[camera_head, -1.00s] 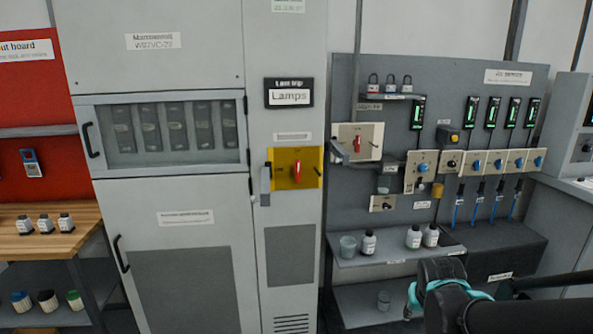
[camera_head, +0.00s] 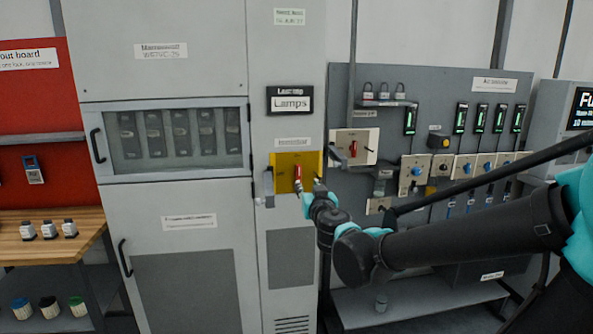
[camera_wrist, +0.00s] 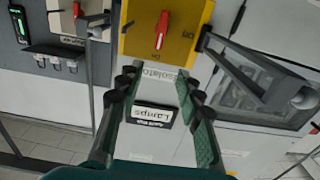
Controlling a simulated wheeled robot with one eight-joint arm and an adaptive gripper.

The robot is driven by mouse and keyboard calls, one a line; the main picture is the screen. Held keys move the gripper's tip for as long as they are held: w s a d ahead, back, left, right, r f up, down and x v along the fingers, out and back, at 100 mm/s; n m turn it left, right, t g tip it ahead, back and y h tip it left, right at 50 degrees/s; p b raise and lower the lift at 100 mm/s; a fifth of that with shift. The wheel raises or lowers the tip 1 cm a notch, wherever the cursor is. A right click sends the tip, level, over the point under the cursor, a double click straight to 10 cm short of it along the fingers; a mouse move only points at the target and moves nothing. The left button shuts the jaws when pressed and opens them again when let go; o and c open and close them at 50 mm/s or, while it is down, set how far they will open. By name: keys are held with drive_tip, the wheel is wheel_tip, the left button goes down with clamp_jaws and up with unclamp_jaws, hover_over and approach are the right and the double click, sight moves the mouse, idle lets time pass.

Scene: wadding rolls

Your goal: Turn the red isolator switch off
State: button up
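The red isolator switch (camera_head: 298,172) is a red handle on a yellow plate (camera_head: 282,160) on the grey cabinet's narrow right panel. The handle stands about upright in the head view. In the wrist view the scene is upside down, and the red handle (camera_wrist: 162,28) shows whole on the yellow plate, slightly tilted. My gripper (camera_head: 306,196) is just in front of the plate's lower edge in the head view. In the wrist view its two fingers (camera_wrist: 158,75) are apart with nothing between them, and the handle lies beyond the tips. Contact with the plate is not visible.
A grey bracket (camera_wrist: 262,75) juts out beside the yellow plate. A "Lamps" sign (camera_head: 290,100) sits above it. A second red switch (camera_head: 353,149) is on a pale plate to the right, below several padlocks (camera_head: 385,91). A shelf (camera_head: 420,303) is low at right.

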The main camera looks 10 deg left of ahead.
sight(299, 169)
drive_tip(key=x, duration=1.7)
drive_tip(key=shift+d+f, duration=0.1)
drive_tip(key=shift+f, duration=0.05)
drive_tip(key=shift+c, duration=0.3)
clamp_jaws()
